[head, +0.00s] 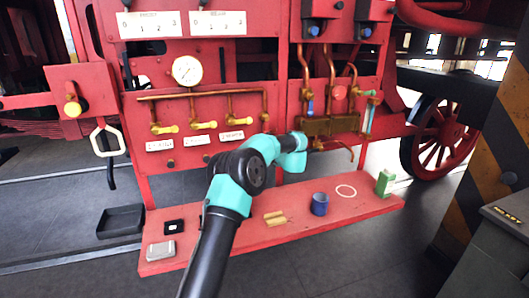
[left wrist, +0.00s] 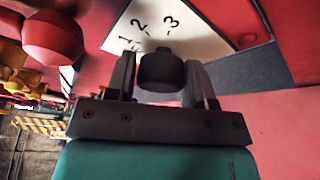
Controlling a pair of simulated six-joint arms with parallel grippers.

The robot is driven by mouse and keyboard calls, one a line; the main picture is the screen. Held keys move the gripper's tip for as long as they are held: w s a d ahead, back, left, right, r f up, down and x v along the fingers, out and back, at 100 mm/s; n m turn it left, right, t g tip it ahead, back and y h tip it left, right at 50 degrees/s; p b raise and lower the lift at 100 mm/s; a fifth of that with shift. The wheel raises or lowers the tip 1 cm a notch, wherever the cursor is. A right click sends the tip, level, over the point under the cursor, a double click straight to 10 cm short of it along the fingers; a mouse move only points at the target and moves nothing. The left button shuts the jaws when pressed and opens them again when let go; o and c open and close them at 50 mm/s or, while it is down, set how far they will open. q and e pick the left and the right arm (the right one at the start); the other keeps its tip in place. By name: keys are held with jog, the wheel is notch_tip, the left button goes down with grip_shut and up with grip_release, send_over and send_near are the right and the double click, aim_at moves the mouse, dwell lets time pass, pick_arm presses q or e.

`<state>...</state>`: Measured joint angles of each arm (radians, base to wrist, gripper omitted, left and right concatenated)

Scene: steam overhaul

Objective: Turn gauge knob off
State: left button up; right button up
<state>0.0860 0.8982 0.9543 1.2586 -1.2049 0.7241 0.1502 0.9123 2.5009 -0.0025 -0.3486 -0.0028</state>
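A black knob (left wrist: 161,72) stands out from a white label (left wrist: 205,40) with printed 1, 2 and 3 in the left wrist view. My left gripper (left wrist: 160,80) has one finger on each side of this knob. A narrow gap seems to show beside the left finger, and I see no firm grip. In the head view my teal and black left arm reaches up to the red panel, and its fingers and the knob are hidden there. A round white pressure gauge (head: 187,70) is on the panel at upper left. My right gripper is in neither view.
Brass pipes with yellow handles (head: 204,125) run across the panel. Below is a red shelf (head: 280,233) with a blue cylinder (head: 320,204), a green block (head: 385,183) and brass pieces (head: 275,218). A red ball-shaped part (left wrist: 52,35) is near the gripper.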

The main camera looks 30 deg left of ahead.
pick_arm(q)
jog(key=o, duration=0.3)
jog(key=shift+o, duration=0.2)
jog(key=v, duration=1.7)
jog(key=shift+d, duration=0.15)
jog(key=shift+s, duration=0.1)
